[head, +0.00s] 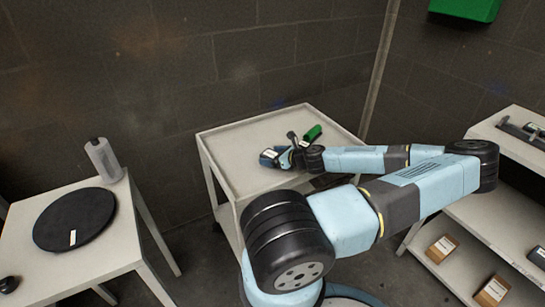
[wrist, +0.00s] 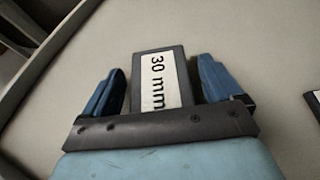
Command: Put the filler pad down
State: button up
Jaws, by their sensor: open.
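The filler pad appears to be the dark block with a white "30 mm" label (wrist: 158,80), lying on the pale top of the cart (head: 235,135). In the wrist view it sits between the two blue fingers of my gripper (wrist: 162,88), with a narrow gap on each side. My gripper (head: 270,157) is open and low over the cart top in the head view. The near end of the block is hidden behind my gripper's dark front plate.
A green block (head: 313,132) lies on the cart near my gripper. The cart has a raised rim (wrist: 55,62). Shelves at right hold cartons (head: 442,248). The cart's left part is clear.

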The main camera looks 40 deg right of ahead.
jog(key=shift+r, duration=0.15)
jog(key=v, duration=1.2)
jog(key=shift+s, duration=0.15)
dwell(0.5)
